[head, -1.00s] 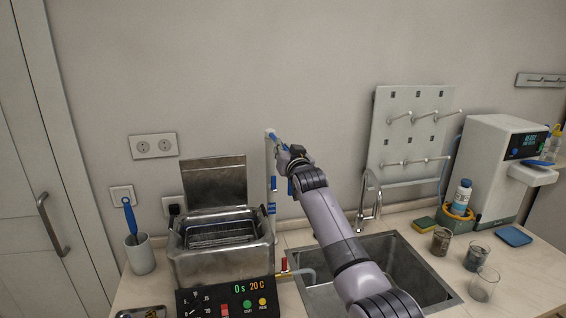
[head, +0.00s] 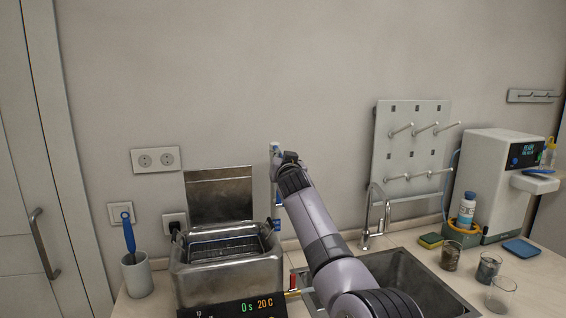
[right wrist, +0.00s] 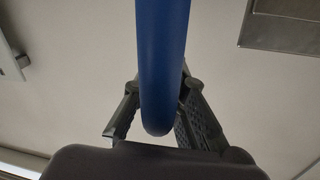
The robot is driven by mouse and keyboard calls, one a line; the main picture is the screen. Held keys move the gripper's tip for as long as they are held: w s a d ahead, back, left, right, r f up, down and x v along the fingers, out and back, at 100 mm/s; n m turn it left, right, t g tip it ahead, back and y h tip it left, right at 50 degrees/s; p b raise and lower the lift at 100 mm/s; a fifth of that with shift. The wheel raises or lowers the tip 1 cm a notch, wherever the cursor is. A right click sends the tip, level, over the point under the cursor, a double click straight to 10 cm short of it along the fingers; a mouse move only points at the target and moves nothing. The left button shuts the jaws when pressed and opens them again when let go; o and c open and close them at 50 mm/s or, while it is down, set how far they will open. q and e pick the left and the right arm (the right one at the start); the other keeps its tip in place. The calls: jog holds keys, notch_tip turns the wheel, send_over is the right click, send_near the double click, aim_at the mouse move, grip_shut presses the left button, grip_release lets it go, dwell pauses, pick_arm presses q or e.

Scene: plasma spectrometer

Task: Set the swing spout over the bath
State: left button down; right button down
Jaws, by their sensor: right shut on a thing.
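The bath (head: 228,279) is an open steel tank left of the sink, its raised lid (head: 219,194) behind it. Just right of it stands a slim upright column (head: 277,226) with blue markings and a pale top. The swing spout cannot be told apart from the column in the head view. My right gripper (head: 280,157) is at the column's top, its fingers mostly hidden by my arm. In the right wrist view, its fingers (right wrist: 155,125) are shut on a blue bar (right wrist: 160,65), apparently the spout's handle. My left gripper is not in view.
A sink (head: 405,284) with a tap (head: 375,215) lies to the right, partly behind my arm. A cup with a blue brush (head: 137,274) stands left of the bath. Beakers (head: 489,268) and a white instrument (head: 495,185) stand far right. A peg board (head: 411,150) hangs behind.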

jog(key=c, duration=1.6)
grip_release()
jog(key=shift+a+f, duration=0.1)
jog(key=shift+a, duration=0.1)
jog(key=shift+s, duration=0.1)
